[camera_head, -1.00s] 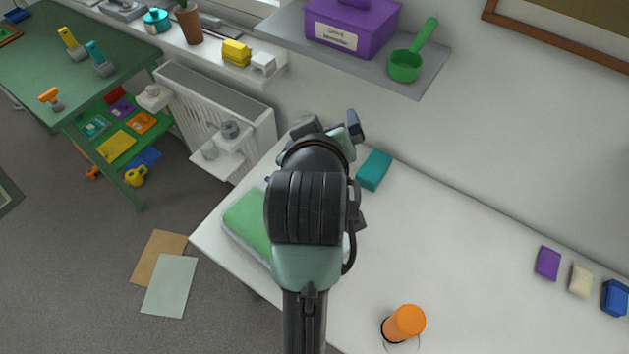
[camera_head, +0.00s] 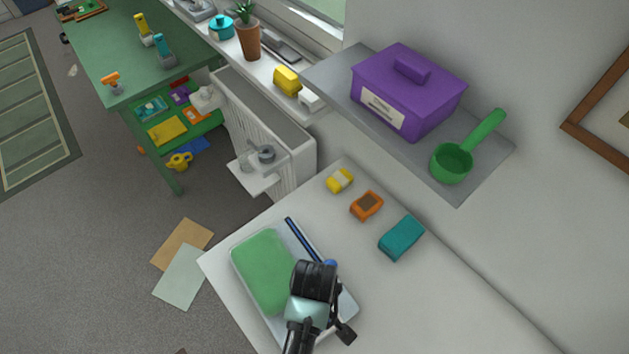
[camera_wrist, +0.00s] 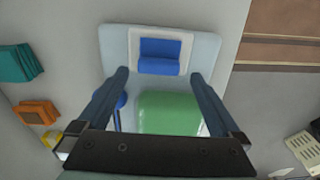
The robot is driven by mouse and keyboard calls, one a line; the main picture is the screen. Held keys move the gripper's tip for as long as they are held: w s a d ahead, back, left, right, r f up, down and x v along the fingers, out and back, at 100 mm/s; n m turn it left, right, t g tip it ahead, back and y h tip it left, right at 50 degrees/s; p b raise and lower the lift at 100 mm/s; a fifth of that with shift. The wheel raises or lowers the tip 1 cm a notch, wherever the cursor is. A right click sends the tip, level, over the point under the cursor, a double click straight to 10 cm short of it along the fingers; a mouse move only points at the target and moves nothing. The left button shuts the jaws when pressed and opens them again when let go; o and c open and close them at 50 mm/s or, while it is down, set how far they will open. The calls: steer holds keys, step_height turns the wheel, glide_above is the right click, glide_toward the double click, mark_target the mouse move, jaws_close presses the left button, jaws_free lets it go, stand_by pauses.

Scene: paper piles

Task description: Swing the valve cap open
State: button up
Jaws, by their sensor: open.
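A white radiator (camera_head: 265,125) stands against the wall beyond the white table. A small white bracket with a round grey fitting (camera_head: 264,153) sits at its front right, and a white knob (camera_head: 205,98) sits at its upper left. I cannot tell for sure which is the valve cap, or whether it is open. My gripper (camera_wrist: 159,75) is open and empty in the wrist view, with its fingers above a pale tray (camera_wrist: 112,40). In the head view my wrist hides the fingers; they are over the table, apart from the radiator.
Yellow (camera_head: 339,180), orange (camera_head: 366,205) and teal (camera_head: 401,237) items lie along the table's back. A wall shelf (camera_head: 335,75) with a purple box (camera_head: 408,88) and green ladle (camera_head: 453,163) overhangs it.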

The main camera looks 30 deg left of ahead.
steer(key=shift+f, duration=1.6)
steer(key=c, duration=1.2)
steer(key=shift+c, duration=0.3)
steer(key=shift+r, duration=0.1)
